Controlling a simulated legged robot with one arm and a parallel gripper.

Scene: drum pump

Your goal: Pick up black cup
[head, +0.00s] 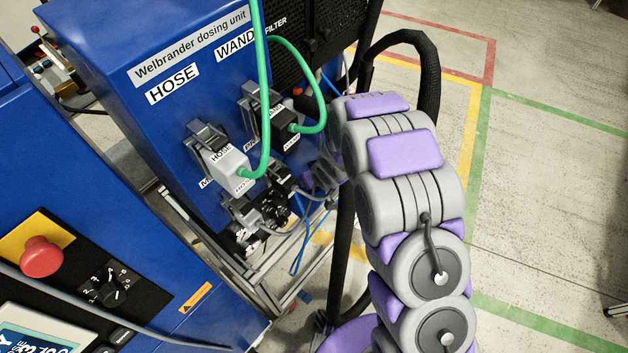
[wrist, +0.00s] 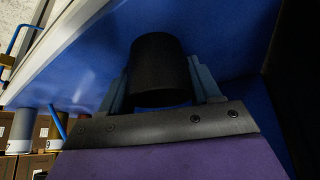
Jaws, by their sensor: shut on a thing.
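The black cup (wrist: 160,68) shows in the wrist view as a dark cylinder at the middle top. My gripper (wrist: 160,88) has its two blue-grey fingers on either side of the cup and is shut on it. The blue face of the dosing unit (wrist: 230,45) is close behind the cup. In the head view my arm reaches to the dosing unit (head: 150,120), and its end is near the lower connectors. The cup cannot be made out in the head view, and the gripper there is mostly hidden behind my arm.
Green hoses (head: 264,90) loop down from the unit to a grey connector (head: 232,168) and a black connector (head: 285,142). A black hose pipe (head: 346,210) runs beside my arm. A red stop button (head: 41,257) is at lower left.

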